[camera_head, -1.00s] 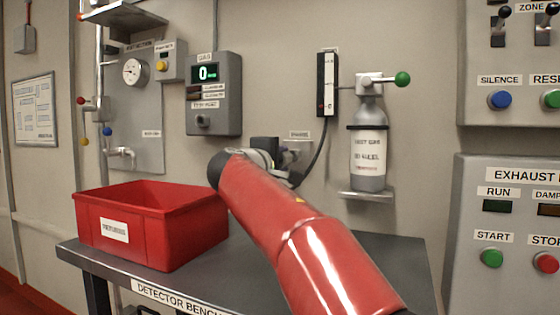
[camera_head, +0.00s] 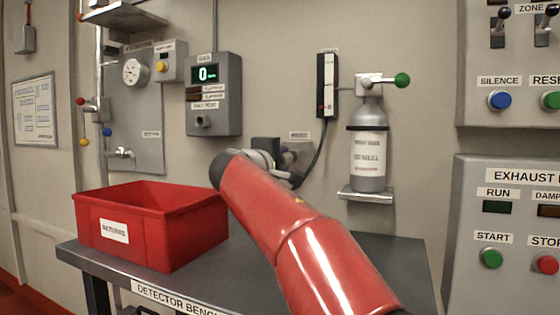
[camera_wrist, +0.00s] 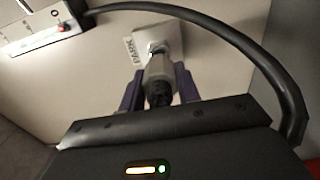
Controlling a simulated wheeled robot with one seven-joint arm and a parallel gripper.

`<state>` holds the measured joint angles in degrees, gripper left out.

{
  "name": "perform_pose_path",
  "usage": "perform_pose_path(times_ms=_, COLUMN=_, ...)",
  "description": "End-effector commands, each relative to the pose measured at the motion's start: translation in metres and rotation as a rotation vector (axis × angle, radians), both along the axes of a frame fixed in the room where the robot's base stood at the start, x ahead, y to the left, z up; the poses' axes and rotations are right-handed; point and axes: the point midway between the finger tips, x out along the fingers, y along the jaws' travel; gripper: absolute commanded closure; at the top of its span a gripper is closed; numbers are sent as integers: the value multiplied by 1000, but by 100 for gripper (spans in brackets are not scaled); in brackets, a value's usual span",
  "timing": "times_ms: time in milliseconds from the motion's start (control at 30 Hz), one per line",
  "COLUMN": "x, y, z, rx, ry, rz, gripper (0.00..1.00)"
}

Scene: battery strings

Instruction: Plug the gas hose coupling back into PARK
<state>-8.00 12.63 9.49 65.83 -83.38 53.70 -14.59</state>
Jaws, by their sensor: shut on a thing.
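In the wrist view my gripper (camera_wrist: 158,92) is shut on the gas hose coupling (camera_wrist: 159,80), a grey cylinder with a dark rear end, held between two purple fingers. The coupling points at the pale square PARK plate (camera_wrist: 168,40), and its front end meets the fitting there; I cannot tell how deep it sits. A tilted label (camera_wrist: 131,47) is beside the plate. In the head view my gripper is largely hidden behind my red arm, near the wall at the PARK label (camera_head: 299,135). The black hose (camera_head: 318,155) hangs from the flow meter (camera_head: 327,85) toward it.
A gas bottle (camera_head: 368,160) stands on a wall bracket right of my arm. The gas detector (camera_head: 213,95) with its test port is at upper left. A red returns bin (camera_head: 150,225) sits on the bench's left part. The bench (camera_head: 385,250) is bare at right.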

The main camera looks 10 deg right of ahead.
Motion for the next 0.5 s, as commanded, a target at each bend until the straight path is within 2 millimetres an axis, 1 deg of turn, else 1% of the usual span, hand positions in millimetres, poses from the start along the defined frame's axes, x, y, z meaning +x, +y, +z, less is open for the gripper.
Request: perform_pose_path(times_ms=500, x=10, y=-8, z=1, rx=0, ry=-1, rz=-1, gripper=99)
